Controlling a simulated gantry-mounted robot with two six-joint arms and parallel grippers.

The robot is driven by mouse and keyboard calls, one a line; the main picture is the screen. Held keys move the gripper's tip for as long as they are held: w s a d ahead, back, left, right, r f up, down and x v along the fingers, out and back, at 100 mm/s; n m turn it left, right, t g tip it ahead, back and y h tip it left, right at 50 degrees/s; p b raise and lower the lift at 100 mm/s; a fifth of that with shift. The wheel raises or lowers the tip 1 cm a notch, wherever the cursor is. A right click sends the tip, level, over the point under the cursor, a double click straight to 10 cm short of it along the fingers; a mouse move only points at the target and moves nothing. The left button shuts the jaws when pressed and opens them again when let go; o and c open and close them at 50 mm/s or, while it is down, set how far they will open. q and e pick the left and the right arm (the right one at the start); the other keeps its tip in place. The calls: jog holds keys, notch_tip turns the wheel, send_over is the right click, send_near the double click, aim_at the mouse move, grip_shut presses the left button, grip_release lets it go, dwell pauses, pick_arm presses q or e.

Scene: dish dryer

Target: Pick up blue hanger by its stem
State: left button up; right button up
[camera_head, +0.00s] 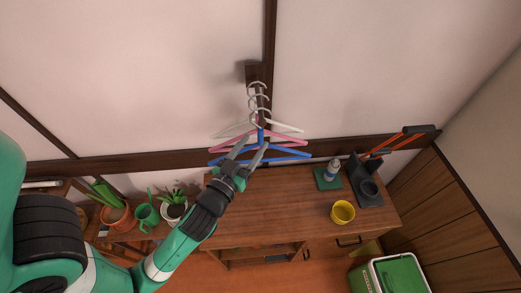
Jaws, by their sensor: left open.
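The blue hanger (288,152) hangs in front of the others on a wall hook (258,76), above the back edge of a wooden cabinet. Its stem (261,136) rises from the middle of its body. A pink hanger (287,143) and a white hanger (286,127) hang behind it. My left gripper (252,147) is open, its fingertips just below and beside the blue stem, overlapping the hanger's body in the view. I cannot tell whether the fingers touch it. My right gripper is out of view.
The wooden cabinet (270,209) stands below the hangers. A yellow cup (342,212), a bottle (333,168) on a green mat (322,180) and a dark tool stand (367,187) are at its right. Potted plants (173,207) and a green watering can (146,213) stand at the left.

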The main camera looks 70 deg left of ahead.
aim_at(259, 133)
pick_arm(q)
jog(key=shift+w+a, duration=0.2)
jog(key=p+x, duration=0.1)
jog(key=x, duration=0.1)
jog(key=p+x, duration=0.1)
jog(key=x, duration=0.1)
jog(key=shift+w+a+r, duration=0.15)
jog(key=shift+a+r, duration=0.1)
jog(key=shift+a, duration=0.15)
jog(key=shift+w+a+f, duration=0.1)
jog(key=shift+w, duration=0.05)
grip_shut()
dwell(0.9)
